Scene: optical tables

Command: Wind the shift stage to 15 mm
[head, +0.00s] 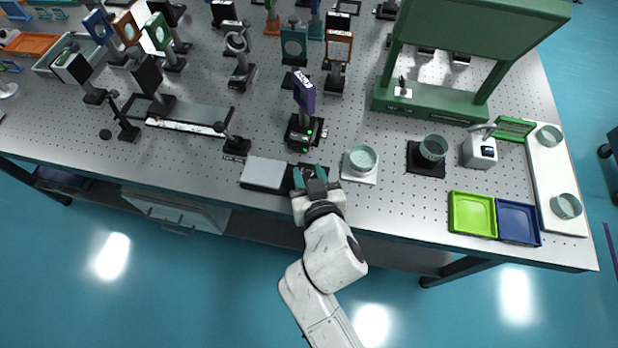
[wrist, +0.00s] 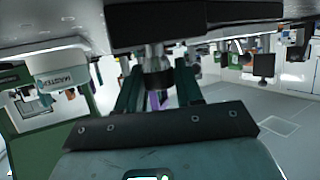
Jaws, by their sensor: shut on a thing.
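My gripper (head: 312,174) is at the front edge of the optical table, in front of a small black stage with a purple upright plate (head: 304,92) and green lights on its base (head: 304,130). In the wrist view my gripper (wrist: 158,88) has its two dark green fingers closed around a small dark knob with a silver shaft (wrist: 157,76). The shaft runs up to a black block (wrist: 190,22). I take the knob to be the shift stage's; my gripper hides it in the head view. No millimetre reading is legible.
A grey plate (head: 264,172) lies left of my gripper. A pale dish (head: 361,158) stands close on its right, with a dark cup (head: 433,148) further right. Green (head: 472,214) and blue (head: 518,222) trays lie at the front right. A green frame (head: 430,102) stands behind.

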